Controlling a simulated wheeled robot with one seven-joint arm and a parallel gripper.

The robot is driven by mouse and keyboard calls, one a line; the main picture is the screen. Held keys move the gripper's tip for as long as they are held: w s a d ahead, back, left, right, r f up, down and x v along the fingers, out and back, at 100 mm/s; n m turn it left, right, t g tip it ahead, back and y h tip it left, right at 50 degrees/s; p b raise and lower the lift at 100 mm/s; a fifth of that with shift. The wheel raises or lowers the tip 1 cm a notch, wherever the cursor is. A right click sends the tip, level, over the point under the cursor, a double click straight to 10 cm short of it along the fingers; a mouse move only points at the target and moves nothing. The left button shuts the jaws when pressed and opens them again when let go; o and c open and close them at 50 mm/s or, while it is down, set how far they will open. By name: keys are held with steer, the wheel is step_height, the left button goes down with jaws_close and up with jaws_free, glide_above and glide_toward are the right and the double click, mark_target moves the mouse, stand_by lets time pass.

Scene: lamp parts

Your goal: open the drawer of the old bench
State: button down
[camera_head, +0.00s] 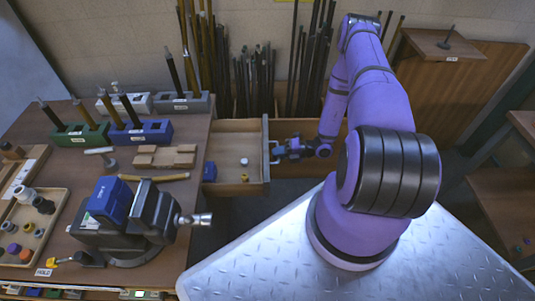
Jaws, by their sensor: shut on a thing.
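The old bench (83,172) fills the left of the head view. Its wooden drawer (232,140) stands out from the bench's right side, and its inside shows from above. My gripper (277,151) is at the drawer's front panel, on the outer side, shut on the drawer handle (273,152). The handle is small here and partly covered by the fingers. A blue block (209,171), a small white piece (244,161) and a small yellow piece (245,178) lie in the drawer.
A vise (150,212) with a metal bar stands on the bench near the drawer. Coloured blocks with rods, such as the green one (80,136), stand behind it. Dark rods (255,80) lean on the back wall. A wooden stand (455,45) is at the right.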

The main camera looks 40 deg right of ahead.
steer(key=shift+s+d, duration=0.2)
steer(key=shift+d, duration=0.15)
steer(key=c, duration=1.2)
jaws_free()
steer(key=v, duration=1)
steer(key=shift+s+d, duration=0.2)
steer(key=shift+d, duration=0.15)
steer(key=shift+r, duration=0.1)
